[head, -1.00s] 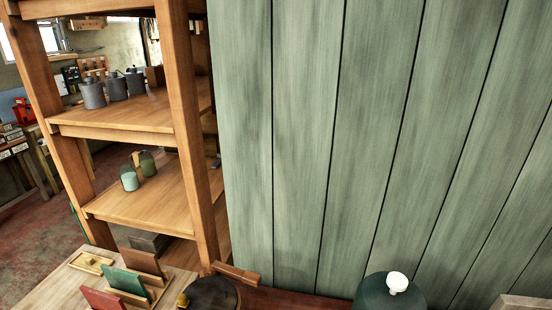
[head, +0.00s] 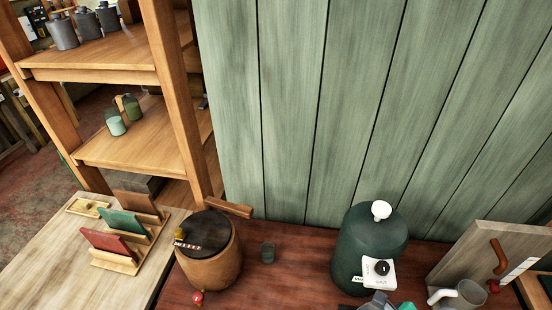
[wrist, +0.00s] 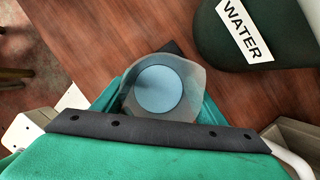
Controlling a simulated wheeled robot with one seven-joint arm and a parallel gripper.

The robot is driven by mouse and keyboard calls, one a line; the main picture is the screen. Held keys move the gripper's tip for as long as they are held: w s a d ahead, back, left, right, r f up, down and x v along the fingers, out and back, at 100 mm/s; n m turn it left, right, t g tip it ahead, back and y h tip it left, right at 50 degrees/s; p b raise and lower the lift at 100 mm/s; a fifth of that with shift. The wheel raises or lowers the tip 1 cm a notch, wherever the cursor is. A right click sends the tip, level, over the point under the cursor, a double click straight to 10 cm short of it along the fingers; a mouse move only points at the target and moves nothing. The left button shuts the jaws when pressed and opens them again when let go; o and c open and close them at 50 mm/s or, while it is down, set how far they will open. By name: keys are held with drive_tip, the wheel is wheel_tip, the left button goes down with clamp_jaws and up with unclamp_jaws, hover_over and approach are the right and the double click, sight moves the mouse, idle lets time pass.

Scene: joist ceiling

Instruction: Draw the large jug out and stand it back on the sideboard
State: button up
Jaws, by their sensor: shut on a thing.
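In the wrist view a grey jug-like vessel (wrist: 195,82) with a pale blue round inside is seen from above, between the teal parts of my gripper (wrist: 164,106). My gripper is shut on it. The vessel's lower part and any handle are hidden. In the head view my gripper (head: 392,303) shows only as grey and teal bits at the bottom edge, in front of the dark green water container. The sideboard (head: 310,275) is a reddish-brown wooden top, and it also shows in the wrist view (wrist: 110,35). I cannot tell whether the vessel touches it.
The green water container (head: 368,245) stands close by, with its WATER label in the wrist view (wrist: 243,30). Bare top lies between barrel and container.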

drive_tip(key=shift+s+a, duration=0.2)
drive_tip(key=shift+s, duration=0.7)
drive_tip(key=shift+s+a, duration=0.25)
drive_tip(key=shift+s, duration=0.6)
drive_tip(key=shift+s+a, duration=0.2)
drive_tip(key=shift+s, duration=0.7)
